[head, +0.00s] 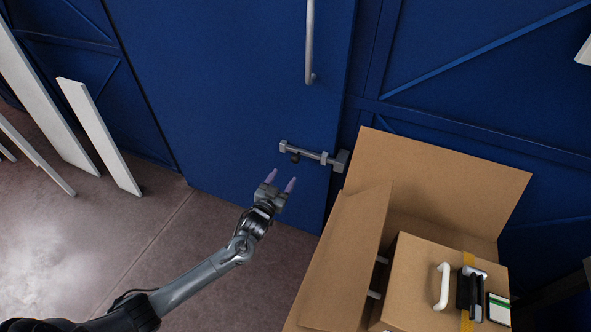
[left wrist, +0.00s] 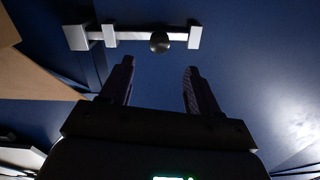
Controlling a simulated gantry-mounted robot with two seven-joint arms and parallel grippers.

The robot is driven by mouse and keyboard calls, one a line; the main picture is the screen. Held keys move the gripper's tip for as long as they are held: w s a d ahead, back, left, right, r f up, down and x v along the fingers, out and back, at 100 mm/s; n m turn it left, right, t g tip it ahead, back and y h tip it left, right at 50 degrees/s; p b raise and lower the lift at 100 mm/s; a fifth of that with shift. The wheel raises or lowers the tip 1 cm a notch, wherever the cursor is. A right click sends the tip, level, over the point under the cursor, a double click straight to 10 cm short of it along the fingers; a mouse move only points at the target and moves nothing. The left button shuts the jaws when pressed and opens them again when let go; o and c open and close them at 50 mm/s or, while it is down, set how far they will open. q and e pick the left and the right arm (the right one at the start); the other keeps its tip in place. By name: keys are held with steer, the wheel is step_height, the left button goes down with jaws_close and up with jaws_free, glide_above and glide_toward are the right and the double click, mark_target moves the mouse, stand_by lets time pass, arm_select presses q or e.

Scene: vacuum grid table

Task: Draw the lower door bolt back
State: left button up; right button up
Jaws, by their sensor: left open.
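The lower door bolt (head: 313,155) is a grey metal bar on the blue door (head: 240,80), low down near the door's right edge. Its right end reaches the bracket (head: 341,161) beside the door edge. A dark round knob (head: 295,158) hangs from the bar near its left bracket. My left gripper (head: 281,179) is open and empty, just below and left of the bolt. The left wrist view shows the bolt bar (left wrist: 135,36) and knob (left wrist: 159,42) ahead, beyond the open fingers (left wrist: 158,80), with the knob roughly between them and apart from them. My right gripper is not in view.
An open cardboard box (head: 440,165) stands right of the door, close to the bolt's right end. A smaller carton (head: 415,275) with a white handle is in it. White boards (head: 100,135) lean at the left. A vertical door handle (head: 310,40) is above the bolt. The floor (head: 170,235) before the door is clear.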

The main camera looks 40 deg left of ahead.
mark_target(294, 162)
arm_select(q)
steer(key=b+x, duration=0.5)
steer(key=x, duration=0.4)
steer(key=shift+w+f, duration=0.1)
steer(key=shift+w, duration=0.05)
steer(key=shift+b+x, duration=0.6)
steer(key=shift+x, duration=0.35)
jaws_close()
